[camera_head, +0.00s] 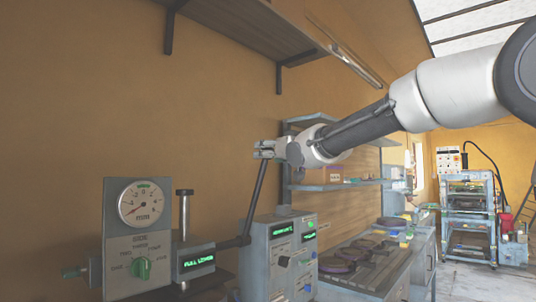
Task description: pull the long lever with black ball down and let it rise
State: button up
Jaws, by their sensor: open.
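The long lever (256,200) is a dark rod that rises steeply from the press (195,258) at the lower left, leaning slightly right at its top. My gripper (264,150) is at the lever's upper end, reaching in from the right. Its jaws are open around or just beside the lever top; I cannot tell which. The black ball cannot be made out and seems hidden by the gripper. A small green display on the press reads something like "PULL LEVER".
A dial gauge panel (140,215) with a green knob stands left of the lever. A grey control box (281,258) with green displays stands just right of it. A workbench (370,285) with dark round plates lies further right. A shelf (240,30) overhangs the wall above.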

jog(key=shift+x, duration=0.85)
